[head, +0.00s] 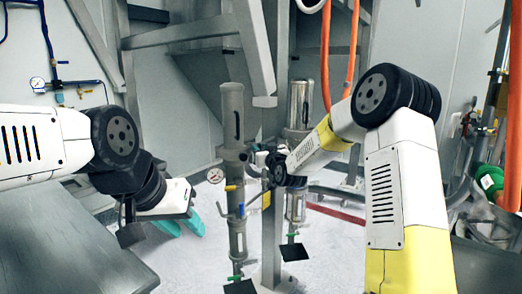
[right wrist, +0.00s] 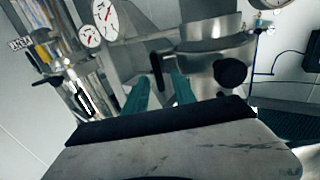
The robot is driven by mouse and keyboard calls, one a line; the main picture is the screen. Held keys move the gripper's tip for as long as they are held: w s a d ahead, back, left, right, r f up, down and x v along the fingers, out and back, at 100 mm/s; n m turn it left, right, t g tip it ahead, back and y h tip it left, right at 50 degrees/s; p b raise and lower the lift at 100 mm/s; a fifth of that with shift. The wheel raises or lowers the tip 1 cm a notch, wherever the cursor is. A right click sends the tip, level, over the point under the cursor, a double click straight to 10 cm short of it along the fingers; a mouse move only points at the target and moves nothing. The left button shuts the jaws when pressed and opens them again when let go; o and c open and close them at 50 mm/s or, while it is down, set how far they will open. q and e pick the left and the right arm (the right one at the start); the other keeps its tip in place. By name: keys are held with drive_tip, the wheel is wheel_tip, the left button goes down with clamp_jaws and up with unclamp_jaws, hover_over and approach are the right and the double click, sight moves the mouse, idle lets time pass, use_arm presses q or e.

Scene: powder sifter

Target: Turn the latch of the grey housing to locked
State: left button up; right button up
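A grey metal housing (right wrist: 213,47), round and flanged, stands ahead of my right gripper in the right wrist view. A black knob (right wrist: 230,72) is on its front. A dark upright lever (right wrist: 157,72) shows beyond the gap between the teal fingers; I cannot tell whether it is the latch or whether they touch it. My right gripper (right wrist: 160,92) is open, fingers apart. In the head view my right wrist reaches the middle columns, and its fingers cannot be made out. My left gripper (head: 181,223) is open and empty at the lower left.
A grey column (head: 232,120) with a pressure gauge (head: 215,175) stands beside my right wrist. A dark grey table (head: 60,245) fills the lower left. Orange hoses (head: 325,60) hang behind my right arm. Pale floor shows between the columns.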

clamp_jaws()
drive_tip(key=shift+m, duration=0.3)
drive_tip(key=m, duration=0.5)
drive_tip(key=d+f+m, duration=0.1)
drive_tip(key=m, duration=1.1)
drive_tip(key=shift+w+d+f, duration=0.2)
drive_tip(key=shift+f, duration=0.1)
drive_tip(key=shift+m, duration=0.3)
